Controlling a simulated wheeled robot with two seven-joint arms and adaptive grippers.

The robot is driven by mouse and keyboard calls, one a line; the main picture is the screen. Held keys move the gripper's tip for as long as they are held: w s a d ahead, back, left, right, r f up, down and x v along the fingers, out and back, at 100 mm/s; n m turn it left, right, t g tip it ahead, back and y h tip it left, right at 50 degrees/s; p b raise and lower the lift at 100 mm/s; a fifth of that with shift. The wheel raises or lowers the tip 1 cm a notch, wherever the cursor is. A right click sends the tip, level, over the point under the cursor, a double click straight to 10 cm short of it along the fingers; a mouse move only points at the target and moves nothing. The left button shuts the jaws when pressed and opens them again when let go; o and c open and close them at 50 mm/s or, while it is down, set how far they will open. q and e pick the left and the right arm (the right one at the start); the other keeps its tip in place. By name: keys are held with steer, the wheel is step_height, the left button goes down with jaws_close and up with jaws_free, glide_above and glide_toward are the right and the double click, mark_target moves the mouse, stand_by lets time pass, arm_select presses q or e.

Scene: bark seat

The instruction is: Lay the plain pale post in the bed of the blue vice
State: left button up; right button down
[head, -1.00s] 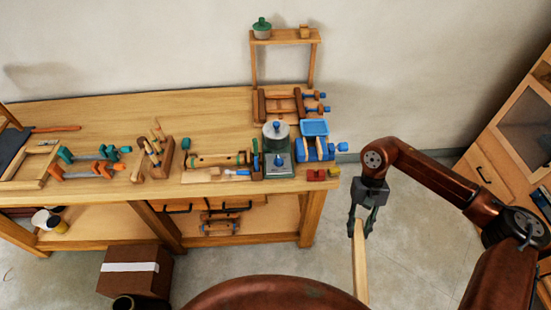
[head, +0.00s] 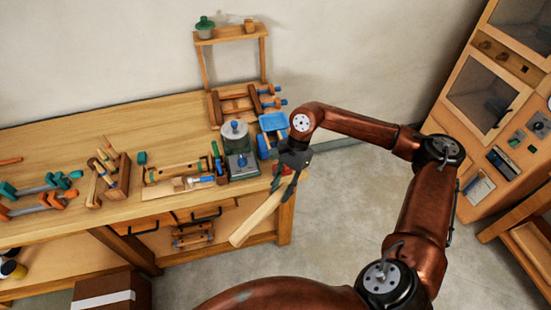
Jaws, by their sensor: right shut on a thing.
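The plain pale post (head: 260,216) is in my right gripper (head: 287,182), which is shut on its upper end. The post slants down to the lower left, in front of the bench's right end. The blue vice (head: 263,147) seems to be the blue piece at that end, behind and left of the gripper. The gripper and wrist partly cover it, so its bed is hard to make out. The post is apart from it. My left gripper is out of view.
A blue tray (head: 272,122) lies behind the vice. A grey-lidded pot (head: 235,133) on a dark green box stands to its left. A wooden shelf frame (head: 232,38) rises behind. Other wooden clamps and tools crowd the bench; clear floor is at the right.

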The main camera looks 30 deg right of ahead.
steer(key=w+d+r+m+t+h+b, duration=0.1)
steer(key=d+r+m+t+h+b, duration=0.3)
steer(key=m, duration=0.8)
steer(key=w+d+f+m+t+h+b, duration=0.15)
steer(key=d+m, duration=0.35)
steer(key=m, duration=0.8)
steer(key=shift+t, duration=0.25)
steer(key=shift+w+d+f+b, duration=0.3)
steer(key=shift+w+f, duration=1.7)
steer(key=shift+w, duration=0.3)
steer(key=shift+w+d+f+b, duration=0.25)
steer(key=shift+w+f, duration=1.7)
steer(key=shift+w, duration=0.35)
steer(key=shift+w+d+f+b, duration=0.3)
steer(key=shift+w+f, duration=1.7)
steer(key=shift+w, duration=0.3)
arm_select(q)
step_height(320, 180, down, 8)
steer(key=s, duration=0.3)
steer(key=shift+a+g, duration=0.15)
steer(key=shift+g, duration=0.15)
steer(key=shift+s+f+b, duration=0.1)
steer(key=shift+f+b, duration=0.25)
steer(key=shift+b, duration=0.05)
arm_select(e)
steer(key=shift+f, duration=0.65)
